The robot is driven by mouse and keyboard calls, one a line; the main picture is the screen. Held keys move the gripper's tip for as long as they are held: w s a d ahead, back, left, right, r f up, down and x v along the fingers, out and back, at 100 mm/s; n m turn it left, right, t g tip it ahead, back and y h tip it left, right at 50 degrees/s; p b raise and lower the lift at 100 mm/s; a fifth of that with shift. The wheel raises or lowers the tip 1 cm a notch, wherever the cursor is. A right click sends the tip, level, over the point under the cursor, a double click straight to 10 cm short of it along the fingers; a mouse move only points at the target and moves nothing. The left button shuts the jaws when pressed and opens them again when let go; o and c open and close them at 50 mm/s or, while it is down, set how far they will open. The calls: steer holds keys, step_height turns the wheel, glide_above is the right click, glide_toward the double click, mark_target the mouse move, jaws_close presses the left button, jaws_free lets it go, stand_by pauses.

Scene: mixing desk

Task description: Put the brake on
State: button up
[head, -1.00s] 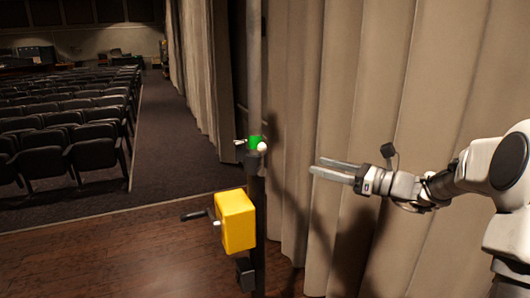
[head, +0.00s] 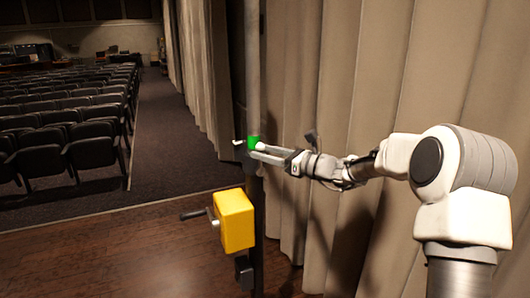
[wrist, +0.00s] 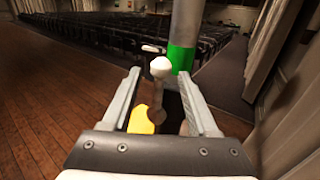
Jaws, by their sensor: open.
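A lever with a white ball knob (wrist: 160,67) stands beside a metal pole (wrist: 186,22) with a green band (head: 253,142); I take this lever to be the brake. In the wrist view the knob shows between and just beyond the fingertips, with the lever's stem (wrist: 156,100) running down between the fingers. My gripper (head: 254,150) is open and reaches in from the right at the height of the green band. Whether a finger touches the lever cannot be told. In the head view the fingers partly cover the knob.
A yellow box (head: 234,220) with a dark crank handle (head: 193,214) is on the pole below the lever. A beige curtain (head: 370,90) hangs close behind my arm. The wooden floor (head: 120,250) at left is clear, and rows of seats (head: 60,135) stand beyond.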

steer(key=shift+w+a, duration=0.1)
steer(key=shift+a, duration=0.05)
jaws_close()
stand_by(1.4)
